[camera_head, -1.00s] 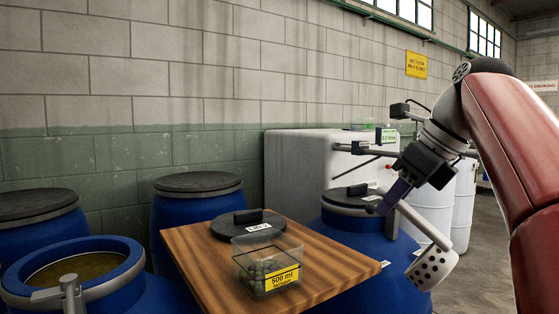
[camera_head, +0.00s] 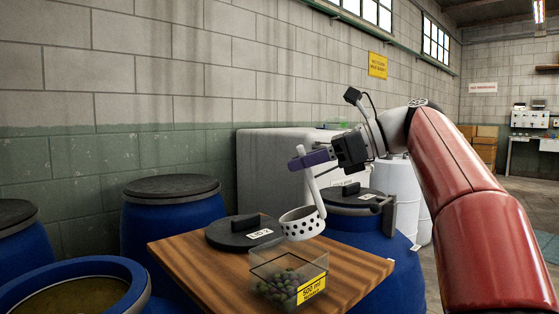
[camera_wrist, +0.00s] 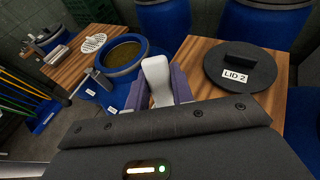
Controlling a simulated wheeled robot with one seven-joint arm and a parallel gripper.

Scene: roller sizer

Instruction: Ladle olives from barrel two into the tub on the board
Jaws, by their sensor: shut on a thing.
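My gripper (camera_head: 311,159) is shut on the white handle of the ladle (camera_head: 302,222). The handle hangs down to a perforated cup, which is behind the tub in the head view; I cannot see inside the cup. The handle (camera_wrist: 156,76) also shows between the purple fingers in the wrist view. The clear tub (camera_head: 289,280), with a yellow 500 ml label, stands on the wooden board (camera_head: 195,268) and holds dark green olives. An open blue barrel (camera_head: 128,272) with brownish liquid is at lower left. Its number is not readable.
The dark lid marked LID 2 (camera_head: 225,234) lies on the board behind the tub. Closed blue barrels (camera_head: 172,212) stand behind and right of the board. In the wrist view, another board holds a white perforated piece (camera_wrist: 94,43) beside the open barrel (camera_wrist: 145,55).

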